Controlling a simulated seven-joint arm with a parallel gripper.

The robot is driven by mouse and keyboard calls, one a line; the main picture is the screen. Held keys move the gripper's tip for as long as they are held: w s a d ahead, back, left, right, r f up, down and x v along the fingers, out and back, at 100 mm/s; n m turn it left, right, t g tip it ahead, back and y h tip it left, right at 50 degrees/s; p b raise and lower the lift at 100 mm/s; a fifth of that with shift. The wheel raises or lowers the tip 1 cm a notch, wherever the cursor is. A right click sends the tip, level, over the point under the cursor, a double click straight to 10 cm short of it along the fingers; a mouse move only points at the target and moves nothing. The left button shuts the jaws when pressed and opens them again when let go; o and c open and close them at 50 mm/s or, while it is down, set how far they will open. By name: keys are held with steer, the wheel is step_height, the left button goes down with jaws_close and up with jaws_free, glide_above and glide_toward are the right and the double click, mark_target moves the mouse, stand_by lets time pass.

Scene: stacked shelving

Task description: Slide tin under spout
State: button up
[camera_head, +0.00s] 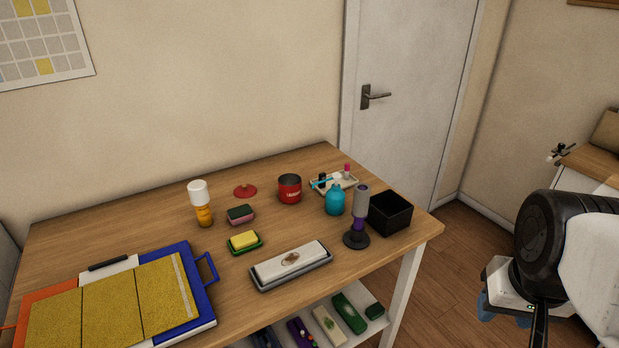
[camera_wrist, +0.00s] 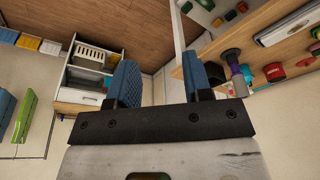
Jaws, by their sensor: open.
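A red tin (camera_head: 290,189), open at the top, stands upright on the wooden table near its back middle. A red shape, probably the same tin (camera_wrist: 275,72), shows at the right of the wrist view. I cannot pick out a spout for certain; a small dark fitting (camera_head: 560,152) at the far right is too small to identify. My gripper (camera_head: 504,310) hangs right of the table, well away from the tin. In the wrist view my gripper (camera_wrist: 161,78) has its blue fingers apart with nothing between them.
Beside the tin are a red lid-like disc (camera_head: 245,190), a teal bottle (camera_head: 335,200), a grey-purple upright object (camera_head: 359,215) and a black box (camera_head: 390,213). A grey-white block (camera_head: 292,265) lies at the front edge. A blue-framed board (camera_head: 190,330) fills the left. Floor separates gripper and table.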

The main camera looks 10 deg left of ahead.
steer(key=shift+c, duration=0.2)
